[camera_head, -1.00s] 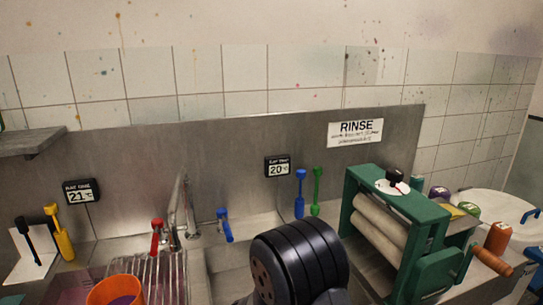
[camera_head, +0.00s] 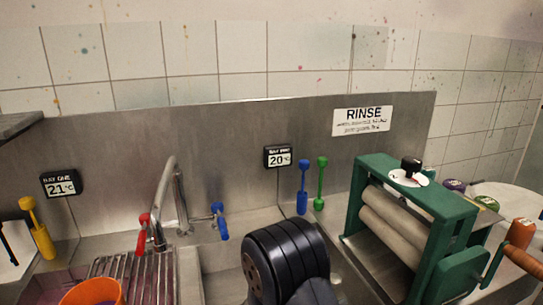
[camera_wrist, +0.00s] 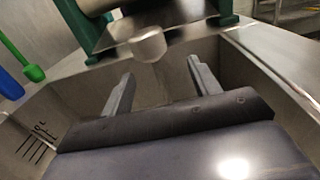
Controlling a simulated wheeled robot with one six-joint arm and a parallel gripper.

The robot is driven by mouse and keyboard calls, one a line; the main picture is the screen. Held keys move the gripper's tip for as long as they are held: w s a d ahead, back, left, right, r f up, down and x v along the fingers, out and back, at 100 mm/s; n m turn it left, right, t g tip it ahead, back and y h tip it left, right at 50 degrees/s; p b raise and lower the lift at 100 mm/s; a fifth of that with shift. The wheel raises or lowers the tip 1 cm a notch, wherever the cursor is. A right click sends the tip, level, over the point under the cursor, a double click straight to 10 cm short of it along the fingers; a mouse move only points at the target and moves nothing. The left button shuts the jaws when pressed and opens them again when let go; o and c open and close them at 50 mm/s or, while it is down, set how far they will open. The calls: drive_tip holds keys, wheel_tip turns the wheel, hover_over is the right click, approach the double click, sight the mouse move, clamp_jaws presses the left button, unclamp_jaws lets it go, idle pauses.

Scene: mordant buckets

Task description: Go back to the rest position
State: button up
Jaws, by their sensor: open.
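My gripper (camera_wrist: 158,92) shows in the wrist view with its two fingers spread apart and nothing between them. It is over a steel sink basin (camera_wrist: 70,104) that has black level marks on its wall. A pale rounded piece (camera_wrist: 149,45) shows just beyond the fingers, below the green wringer (camera_wrist: 72,18). In the head view my dark arm link stands over the sink at the bottom middle, and the gripper itself is hidden there.
The green wringer (camera_head: 452,212) stands right of the sink. A tap (camera_head: 168,195) with red and blue handles stands left. An orange bucket (camera_head: 92,292) is by the drainer (camera_head: 140,278). Blue (camera_head: 302,190) and green (camera_head: 320,185) tools stand at the back wall.

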wheel_tip(320, 180, down, 8)
drive_tip(key=b, duration=0.4)
drive_tip(key=shift+r+b, duration=0.15)
drive_tip(key=shift+b, duration=0.15)
drive_tip(key=shift+r, duration=0.3)
drive_tip(key=shift+r, duration=0.1)
